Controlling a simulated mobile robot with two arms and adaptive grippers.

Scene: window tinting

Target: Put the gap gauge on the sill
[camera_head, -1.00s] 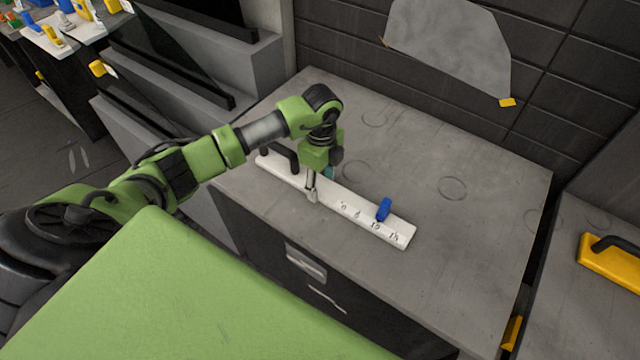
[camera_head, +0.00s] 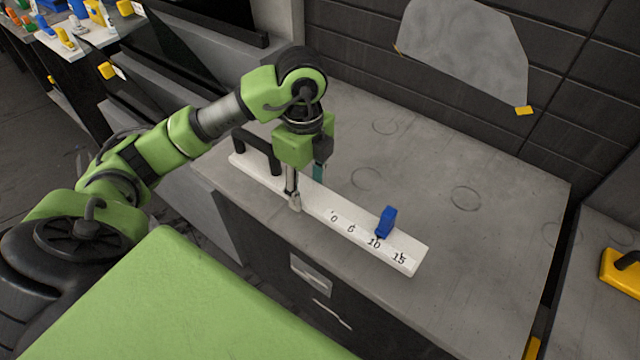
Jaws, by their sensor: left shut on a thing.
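The gap gauge (camera_head: 350,220) is a long white bar marked 0, 5, 10 and 15, with a black handle at its far left end and a blue slider (camera_head: 386,222) near its right end. My left gripper (camera_head: 295,190) points down and is shut on the bar's middle, between the handle and the numbers. The gauge appears raised a little above the grey cabinet top (camera_head: 500,260); the gap under it is hard to judge. I cannot tell for sure which surface is the sill. My right gripper is out of view.
Grey stepped ledges with dark panels (camera_head: 200,55) stand at the upper left, beyond my left arm. A dark panelled wall (camera_head: 360,60) bears a grey sheet. A yellow tool (camera_head: 622,270) with a black handle lies at the right edge. The cabinet top's right half is clear.

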